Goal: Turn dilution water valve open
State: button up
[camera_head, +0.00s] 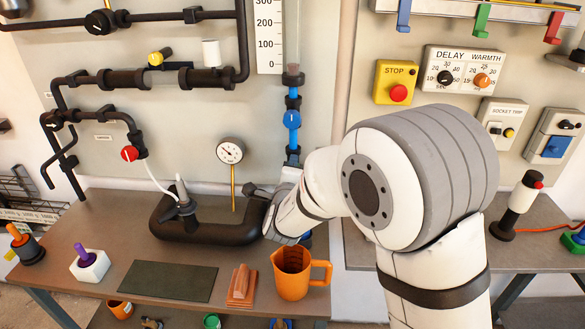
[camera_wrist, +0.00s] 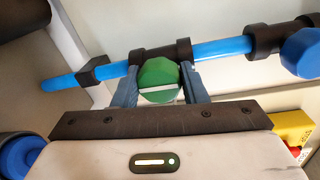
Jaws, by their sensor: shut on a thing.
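A round green valve knob (camera_wrist: 158,73) with a pale bar across it sits on a dark fitting of the blue pipe (camera_wrist: 220,48) in the wrist view. My gripper (camera_wrist: 160,82) is shut on this knob, one finger on each side. The pale bar lies nearly level in that view. In the head view my gripper (camera_head: 262,192) reaches to the lower part of the blue pipe (camera_head: 294,105), and my arm hides the green knob. A blue valve knob (camera_head: 292,120) sits higher on the pipe and also shows at the right in the wrist view (camera_wrist: 303,52). No label on the green knob is readable.
A dark curved tube (camera_head: 215,232) with a handle stands left of my gripper. A gauge (camera_head: 230,151) is just above it. An orange jug (camera_head: 292,275) and a brown block (camera_head: 242,287) stand at the table's front. A yellow stop box (camera_head: 396,83) is on the right panel.

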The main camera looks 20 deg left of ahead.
jog(key=shift+f, duration=0.2)
dwell(0.4)
jog(key=o, duration=1)
jog(key=shift+r, duration=0.1)
jog(key=shift+c, duration=0.2)
jog(key=shift+s, duration=0.1)
jog(key=b+v, duration=0.1)
jog(key=v, duration=0.6)
jog(key=shift+s, duration=0.35)
jog(key=shift+d, duration=0.15)
